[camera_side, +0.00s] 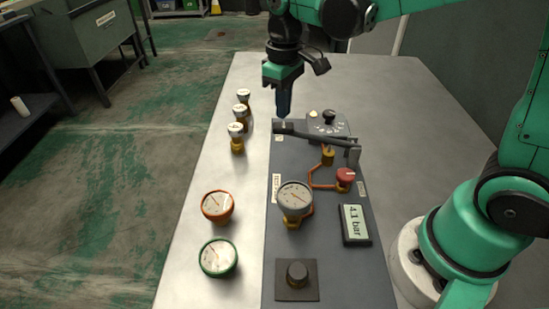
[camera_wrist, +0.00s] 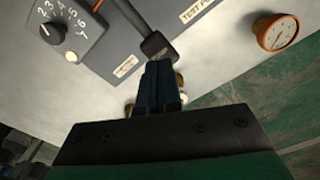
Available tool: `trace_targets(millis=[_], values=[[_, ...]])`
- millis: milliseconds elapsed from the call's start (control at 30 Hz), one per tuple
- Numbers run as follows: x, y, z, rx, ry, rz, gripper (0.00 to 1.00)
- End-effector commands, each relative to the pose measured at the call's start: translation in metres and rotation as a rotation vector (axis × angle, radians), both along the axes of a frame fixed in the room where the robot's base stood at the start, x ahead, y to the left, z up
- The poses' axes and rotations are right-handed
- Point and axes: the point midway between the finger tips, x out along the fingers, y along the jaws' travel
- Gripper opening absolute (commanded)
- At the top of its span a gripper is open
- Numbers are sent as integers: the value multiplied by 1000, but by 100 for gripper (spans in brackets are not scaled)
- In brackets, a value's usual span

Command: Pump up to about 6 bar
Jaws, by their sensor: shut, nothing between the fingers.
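The pump lever (camera_side: 315,138) is a dark bar lying across the far part of the grey panel (camera_side: 329,235). Its block-shaped left end (camera_side: 282,126) is just below my gripper (camera_side: 284,114). In the wrist view the lever (camera_wrist: 157,46) runs to the fingertips of my gripper (camera_wrist: 160,66), which are closed together; I cannot tell whether they touch it. The digital display (camera_side: 356,224) reads 4.1 bar. A round dial gauge (camera_side: 295,198) stands on the panel's left side. A red knob (camera_side: 345,177) sits by the copper pipe (camera_side: 315,180).
An orange gauge (camera_side: 217,205) and a green gauge (camera_side: 219,258) lie on the table left of the panel. Several brass fittings (camera_side: 237,137) stand in a row farther back. A numbered dial (camera_wrist: 66,26) shows in the wrist view. The table's right side (camera_side: 420,120) is clear.

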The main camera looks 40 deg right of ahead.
Motion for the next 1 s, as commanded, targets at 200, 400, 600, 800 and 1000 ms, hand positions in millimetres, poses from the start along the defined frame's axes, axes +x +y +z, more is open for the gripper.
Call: trace_targets(millis=[200,400,600,800,1000], values=[[0,0,-16,0,0,0,0],[0,0,-22,0,0,0,0],[0,0,-30,0,0,0,0],[0,0,-40,0,1,0,0],[0,0,-50,-1,2,-1,0]])
